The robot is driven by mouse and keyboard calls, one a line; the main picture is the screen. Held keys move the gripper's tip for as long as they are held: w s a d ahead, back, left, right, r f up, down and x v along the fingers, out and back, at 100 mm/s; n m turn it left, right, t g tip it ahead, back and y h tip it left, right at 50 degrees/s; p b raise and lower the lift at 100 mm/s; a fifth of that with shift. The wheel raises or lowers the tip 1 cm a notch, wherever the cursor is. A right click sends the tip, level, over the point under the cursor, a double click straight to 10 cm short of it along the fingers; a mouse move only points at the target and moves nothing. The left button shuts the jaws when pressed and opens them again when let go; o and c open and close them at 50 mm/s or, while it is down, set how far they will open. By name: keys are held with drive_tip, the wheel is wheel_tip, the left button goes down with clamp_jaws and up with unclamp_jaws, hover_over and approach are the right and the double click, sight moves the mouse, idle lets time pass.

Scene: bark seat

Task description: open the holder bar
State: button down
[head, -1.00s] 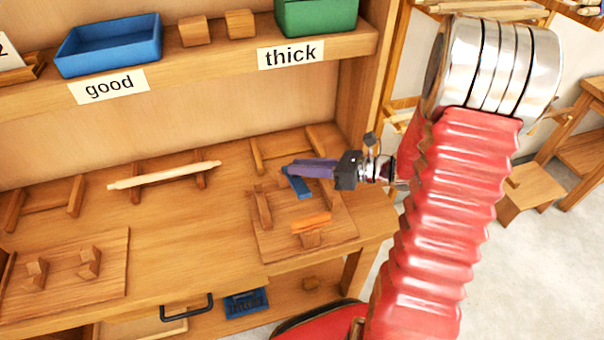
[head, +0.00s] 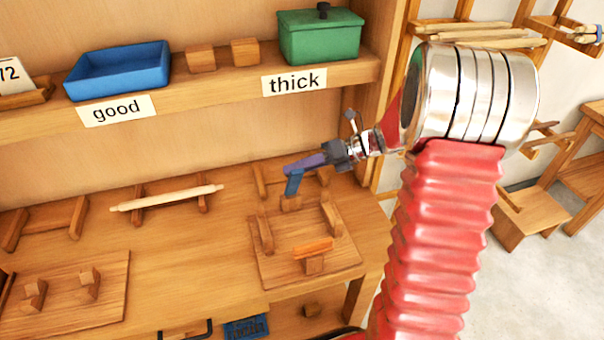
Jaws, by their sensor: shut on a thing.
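My gripper (head: 305,163), with purple fingers, is above the back of a wooden holder board (head: 283,262) on the bench. It is shut on a small blue bar (head: 293,185), which hangs down tilted from the fingertips. I take this blue piece for the holder bar. The bar's lower end is close above a small wooden block (head: 290,203) at the back of the board; I cannot tell whether they touch or are joined. An orange piece (head: 313,248) rests on a wooden post at the board's front. Upright wooden side pieces stand left and right.
A pale rod (head: 166,198) lies across a wooden stand on the left. Another board with two blocks (head: 88,284) is at front left. The shelf above carries a blue tray (head: 118,71) and a green lidded box (head: 320,37). Bench space between the boards is clear.

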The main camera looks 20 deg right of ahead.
drive_tip(key=w+f, duration=0.2)
drive_tip(key=w, duration=0.4)
drive_tip(key=shift+w+d+f, duration=0.2)
drive_tip(key=shift+w+d, duration=0.05)
drive_tip(key=shift+d, duration=0.15)
idle(0.3)
drive_tip(key=c, duration=2)
unclamp_jaws()
drive_tip(key=shift+c, duration=0.2)
drive_tip(key=o, duration=0.5)
drive_tip(key=shift+a, duration=0.15)
drive_tip(key=shift+r, duration=0.1)
